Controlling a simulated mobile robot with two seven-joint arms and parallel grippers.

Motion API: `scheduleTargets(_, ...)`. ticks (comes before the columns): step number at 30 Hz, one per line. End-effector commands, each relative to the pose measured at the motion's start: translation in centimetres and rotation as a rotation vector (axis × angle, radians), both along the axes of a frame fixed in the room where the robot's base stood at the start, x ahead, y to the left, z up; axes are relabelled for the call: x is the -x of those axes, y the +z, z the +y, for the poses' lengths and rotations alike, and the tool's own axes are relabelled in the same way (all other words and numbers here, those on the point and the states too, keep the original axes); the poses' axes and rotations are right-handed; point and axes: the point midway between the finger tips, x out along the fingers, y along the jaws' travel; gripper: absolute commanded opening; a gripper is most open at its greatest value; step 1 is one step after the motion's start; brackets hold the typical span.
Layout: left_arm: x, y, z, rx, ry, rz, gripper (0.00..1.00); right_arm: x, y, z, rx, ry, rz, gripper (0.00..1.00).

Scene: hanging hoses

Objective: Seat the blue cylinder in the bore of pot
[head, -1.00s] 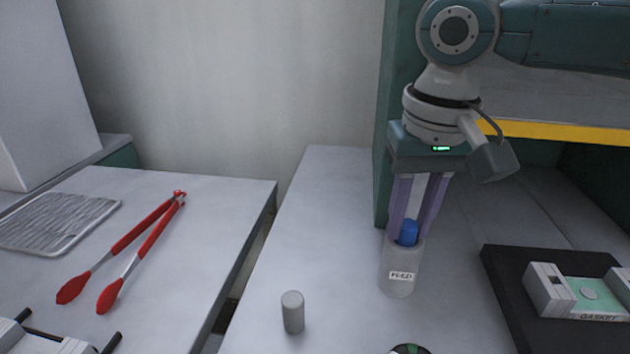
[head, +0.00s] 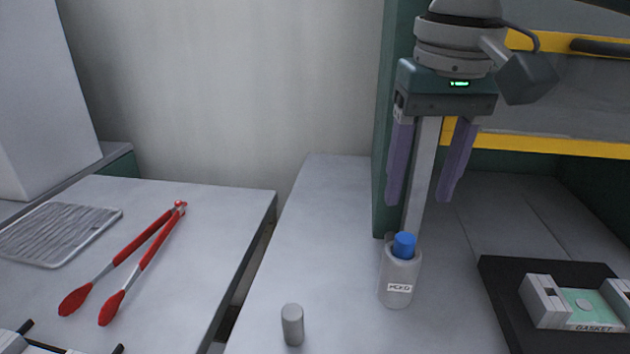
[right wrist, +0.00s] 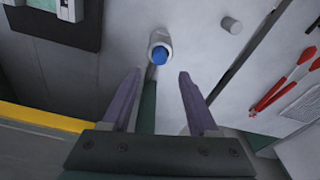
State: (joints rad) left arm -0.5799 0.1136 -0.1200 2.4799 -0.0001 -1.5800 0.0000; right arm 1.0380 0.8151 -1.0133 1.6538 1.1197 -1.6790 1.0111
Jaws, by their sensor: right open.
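The blue cylinder (head: 404,245) stands in the top of the grey labelled pot (head: 399,278), with its upper end showing above the rim. Its lower part is hidden inside the pot. In the right wrist view the blue cylinder (right wrist: 159,55) shows within the mouth of the pot (right wrist: 158,40). My right gripper (head: 421,203) is open and empty, above the pot and apart from it, fingers pointing down. Its two purple fingers (right wrist: 156,88) are spread wide in the right wrist view. My left gripper is not in view.
A small grey cylinder (head: 292,325) stands left of the pot. A black tray (head: 500,290) with a gasket box (head: 580,303) lies to the right. Red tongs (head: 135,262) and a ribbed tray (head: 55,235) lie on the left table. A yellow-edged shelf (head: 560,146) is behind at right.

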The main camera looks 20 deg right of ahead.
Motion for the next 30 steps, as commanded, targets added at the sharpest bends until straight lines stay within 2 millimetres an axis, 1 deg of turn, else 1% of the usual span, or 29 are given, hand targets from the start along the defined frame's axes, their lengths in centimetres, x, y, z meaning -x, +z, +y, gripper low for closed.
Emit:
scheduleTargets(1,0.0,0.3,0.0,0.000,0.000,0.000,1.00,0.0,1.3,0.0,-0.001,0.001,-0.004,0.60)
scheduleTargets(4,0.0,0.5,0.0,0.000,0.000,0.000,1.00,0.2,2.9,0.1,-0.002,0.001,-0.004,0.60)
scheduleTargets(7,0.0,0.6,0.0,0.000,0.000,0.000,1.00,0.4,3.9,0.2,0.000,0.001,-0.002,0.60)
scheduleTargets(10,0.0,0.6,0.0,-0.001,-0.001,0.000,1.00,0.7,3.9,0.7,-0.001,0.026,0.001,0.60)
scheduleTargets(11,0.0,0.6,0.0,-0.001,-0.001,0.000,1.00,0.8,3.5,1.1,-0.003,0.047,0.001,0.60)
scheduleTargets(14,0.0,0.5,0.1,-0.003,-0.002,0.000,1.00,1.7,1.0,3.5,-0.019,0.167,-0.005,0.60)
scheduleTargets(15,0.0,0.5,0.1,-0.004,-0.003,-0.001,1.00,2.3,-0.2,4.8,-0.032,0.231,-0.015,0.60)
scheduleTargets(17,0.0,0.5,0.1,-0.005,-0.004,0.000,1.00,3.5,-2.2,7.0,-0.060,0.334,-0.035,0.60)
scheduleTargets(18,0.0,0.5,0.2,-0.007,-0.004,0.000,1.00,4.4,-3.4,8.5,-0.084,0.398,-0.058,0.60)
scheduleTargets(21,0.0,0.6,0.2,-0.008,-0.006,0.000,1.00,6.8,-5.6,11.6,-0.139,0.513,-0.122,0.60)
scheduleTargets(22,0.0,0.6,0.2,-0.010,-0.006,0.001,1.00,7.6,-6.2,12.2,-0.153,0.536,-0.141,0.60)
scheduleTargets(24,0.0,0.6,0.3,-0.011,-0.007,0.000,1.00,9.3,-7.2,13.2,-0.174,0.567,-0.186,0.60)
scheduleTargets(26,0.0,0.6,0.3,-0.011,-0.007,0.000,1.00,10.8,-7.9,13.3,-0.177,0.572,-0.217,0.60)
scheduleTargets(28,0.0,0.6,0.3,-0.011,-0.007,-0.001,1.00,12.6,-8.7,12.7,-0.160,0.561,-0.242,0.60)
scheduleTargets(30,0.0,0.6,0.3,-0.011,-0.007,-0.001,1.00,14.4,-9.3,11.4,-0.121,0.539,-0.250,0.60)
